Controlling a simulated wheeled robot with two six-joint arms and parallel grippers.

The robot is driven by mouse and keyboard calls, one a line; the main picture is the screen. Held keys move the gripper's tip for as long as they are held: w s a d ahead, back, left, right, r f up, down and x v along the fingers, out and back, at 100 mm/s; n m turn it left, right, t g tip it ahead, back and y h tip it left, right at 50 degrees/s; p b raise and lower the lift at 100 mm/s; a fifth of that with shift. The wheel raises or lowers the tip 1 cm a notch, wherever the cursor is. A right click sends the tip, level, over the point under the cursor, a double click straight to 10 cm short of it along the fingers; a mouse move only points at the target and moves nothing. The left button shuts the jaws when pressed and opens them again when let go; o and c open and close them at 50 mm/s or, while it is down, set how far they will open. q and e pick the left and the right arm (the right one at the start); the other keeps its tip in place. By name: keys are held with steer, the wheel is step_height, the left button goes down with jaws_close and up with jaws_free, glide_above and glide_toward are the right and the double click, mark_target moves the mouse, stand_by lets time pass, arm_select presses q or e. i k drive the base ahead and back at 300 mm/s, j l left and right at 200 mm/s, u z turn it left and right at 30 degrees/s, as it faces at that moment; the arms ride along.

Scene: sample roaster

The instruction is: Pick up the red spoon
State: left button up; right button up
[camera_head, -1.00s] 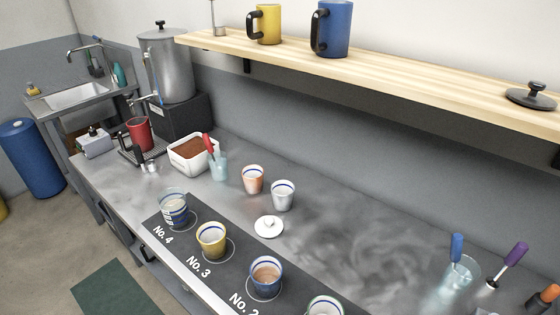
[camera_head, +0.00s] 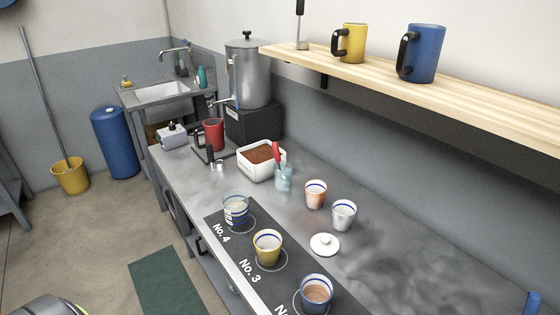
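The red spoon (camera_head: 276,150) stands with its red handle up in a small light-blue glass (camera_head: 284,181) on the steel counter. The glass is just right of a white tub (camera_head: 259,174) of brown powder. The lower part of the spoon is inside the glass and hard to make out. Neither of my grippers shows in the head view.
Several cups stand on the counter (camera_head: 358,266), some on a black numbered mat (camera_head: 240,240). A white lid (camera_head: 324,244) lies near them. A red mug (camera_head: 213,134) and a metal urn (camera_head: 248,74) are behind. A wooden shelf (camera_head: 480,97) overhangs the right. Floor at left is mostly clear.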

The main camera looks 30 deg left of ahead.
mark_target(275, 148)
steer(key=k+j+u, duration=0.25)
steer(key=j+u, duration=0.25)
steer(key=j, duration=0.15)
steer(key=j+u, duration=0.25)
steer(key=k+j, duration=0.05)
steer(key=j, duration=0.05)
